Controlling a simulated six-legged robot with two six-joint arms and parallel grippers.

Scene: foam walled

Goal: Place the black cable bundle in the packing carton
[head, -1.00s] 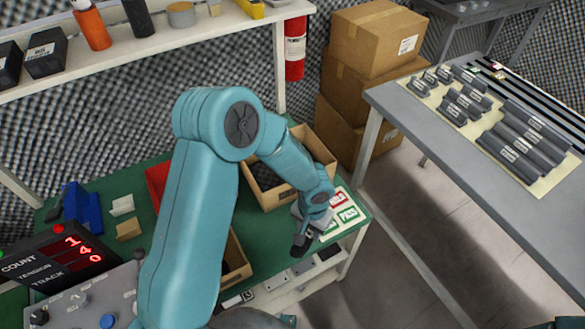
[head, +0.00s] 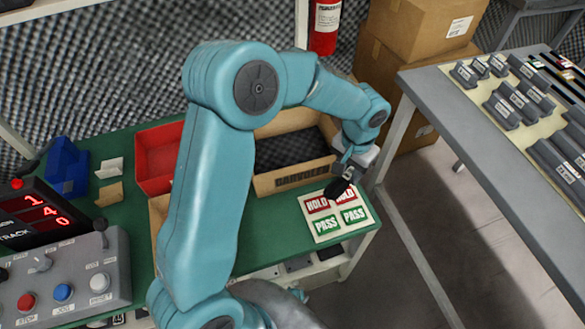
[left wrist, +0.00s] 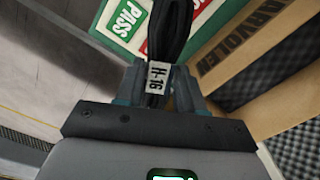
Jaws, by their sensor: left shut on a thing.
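My left gripper (head: 352,168) is shut on the black cable bundle (head: 339,191). In the left wrist view the bundle (left wrist: 172,30) hangs as a dark loop with a white "H-16" tag between the fingers (left wrist: 157,85). The packing carton (head: 291,180) is an open brown box with dark foam inside, on the green bench. The gripper is just outside its front right corner, and the bundle is beside it, not inside. In the left wrist view the carton wall (left wrist: 262,72) is at the right. My arm hides part of the carton. My right gripper is not in view.
A HOLD/PASS card (head: 334,216) lies below the bundle, by the bench's right edge. A red bin (head: 157,157) stands left of the carton. A grey table (head: 430,90) with labelled dark parts is at the right, across a floor gap. Stacked boxes (head: 405,70) stand behind.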

